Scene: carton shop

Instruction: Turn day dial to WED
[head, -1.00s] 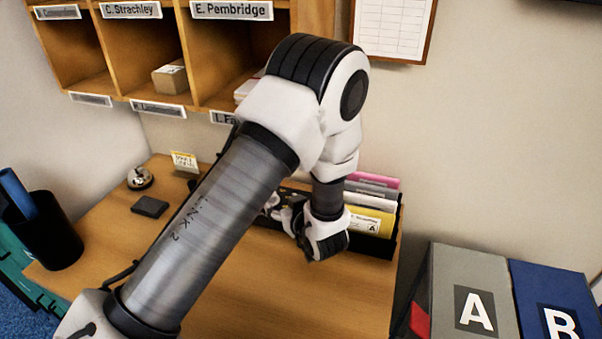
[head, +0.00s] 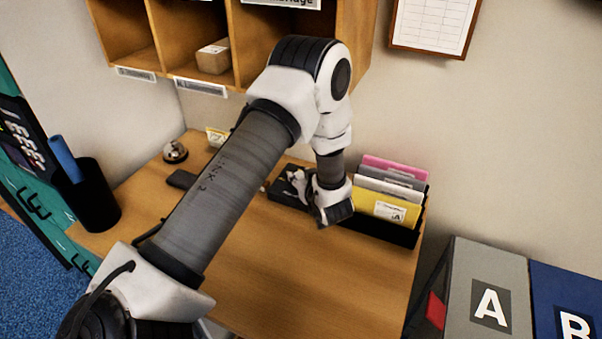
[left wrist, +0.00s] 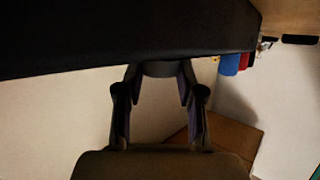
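My left gripper (head: 297,187) is at the low black box (head: 283,197) on the wooden desk, partly hidden by my own wrist. In the left wrist view, its two fingers (left wrist: 160,80) stand apart, with a dark rounded part (left wrist: 160,69) between their tips, against a large black surface (left wrist: 120,40). I cannot tell whether the fingers press on that part. No dial face or day lettering can be read in either view, so the day dial's setting cannot be seen. My right gripper is not in view.
A black file rack (head: 400,235) with coloured folders stands just right of the gripper. A bell (head: 175,152), a small dark pad (head: 182,179) and a black pen cup (head: 92,195) are to the left. Wooden pigeonholes (head: 235,85) hang above. The desk front (head: 300,275) is clear.

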